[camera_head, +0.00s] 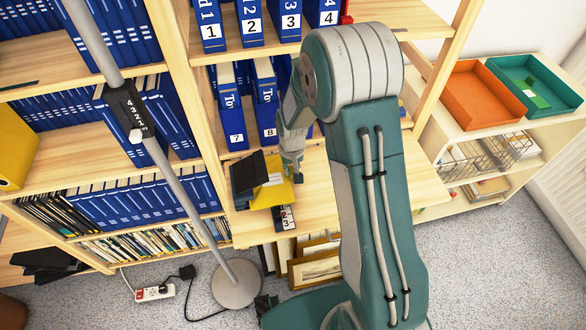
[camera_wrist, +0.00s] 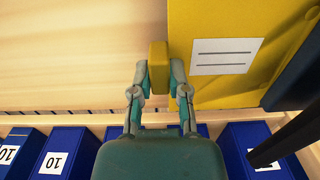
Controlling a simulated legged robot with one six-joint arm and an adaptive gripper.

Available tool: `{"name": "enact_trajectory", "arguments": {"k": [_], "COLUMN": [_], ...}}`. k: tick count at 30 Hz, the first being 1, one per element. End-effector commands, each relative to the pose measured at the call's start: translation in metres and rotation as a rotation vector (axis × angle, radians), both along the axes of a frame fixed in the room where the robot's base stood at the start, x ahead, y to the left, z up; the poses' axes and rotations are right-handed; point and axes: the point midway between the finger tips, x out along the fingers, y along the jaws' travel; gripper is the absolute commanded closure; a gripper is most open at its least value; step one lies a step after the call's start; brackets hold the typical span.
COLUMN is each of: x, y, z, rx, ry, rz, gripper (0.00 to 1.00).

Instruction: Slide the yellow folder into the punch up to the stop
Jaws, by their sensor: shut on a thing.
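The yellow folder (camera_head: 268,194) lies at the left front of the wooden shelf board in the head view. In the wrist view the folder (camera_wrist: 225,85) bears a white label with two lines. My gripper (camera_head: 292,172) is at its right side. In the wrist view my gripper (camera_wrist: 158,76) is shut on a yellow block (camera_wrist: 158,62) at the folder's left edge. A dark blue body (camera_wrist: 301,78) with a black bar (camera_wrist: 285,140), seemingly the punch, is at the folder's right. In the head view this dark thing (camera_head: 245,176) adjoins the folder's left; how deep the folder sits cannot be told.
Blue numbered binders (camera_head: 265,100) stand behind the board, and their labelled spines (camera_wrist: 55,160) line the wrist view's bottom. A dark item labelled 3 (camera_head: 286,216) is just below the folder. A grey pole (camera_head: 180,180) rises at left. The board's right part (camera_head: 425,185) is clear.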

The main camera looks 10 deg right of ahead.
Motion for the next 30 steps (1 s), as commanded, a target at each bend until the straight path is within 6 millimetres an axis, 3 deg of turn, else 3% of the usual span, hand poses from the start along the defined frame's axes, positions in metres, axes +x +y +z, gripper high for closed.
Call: {"name": "enact_trajectory", "arguments": {"k": [13, 14, 15, 16, 30], "x": [-0.0002, -0.0002, -0.0002, -0.0002, -0.0003], "y": [0.0097, 0.0093, 0.0093, 0.0092, 0.0091], "z": [0.0001, 0.0001, 0.0001, 0.0001, 0.0], "rx": [0.0, 0.0, 0.0, 0.0, 0.0], "ry": [0.0, 0.0, 0.0, 0.0, 0.0], "rz": [0.0, 0.0, -0.001, -0.001, -0.001], "gripper": [1.0, 0.65, 0.47, 0.38, 0.38]}}
